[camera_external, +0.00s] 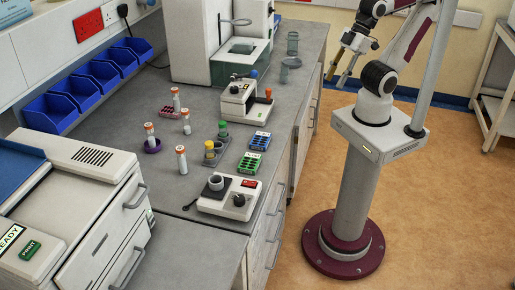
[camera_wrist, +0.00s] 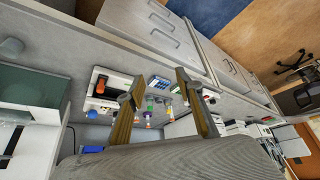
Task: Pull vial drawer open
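My gripper (camera_external: 336,80) hangs in the air at the upper right in the external view, to the right of the bench's far end. In the wrist view my gripper (camera_wrist: 160,77) has two brown fingers apart with nothing between them. Closed drawer fronts (camera_external: 265,232) with bar handles line the bench's right side; they also show at the top of the wrist view (camera_wrist: 152,22). The white machine at the left has front panels with handles (camera_external: 135,196), which look closed. I cannot tell which is the vial drawer. My gripper touches no handle.
The grey bench (camera_external: 130,112) holds several orange-capped vials (camera_external: 181,160), a green rack (camera_external: 249,163), a blue rack (camera_external: 260,141) and a white device (camera_external: 229,196). Blue bins (camera_external: 98,75) line the wall. The floor (camera_external: 430,210) right of the bench is clear around my pedestal.

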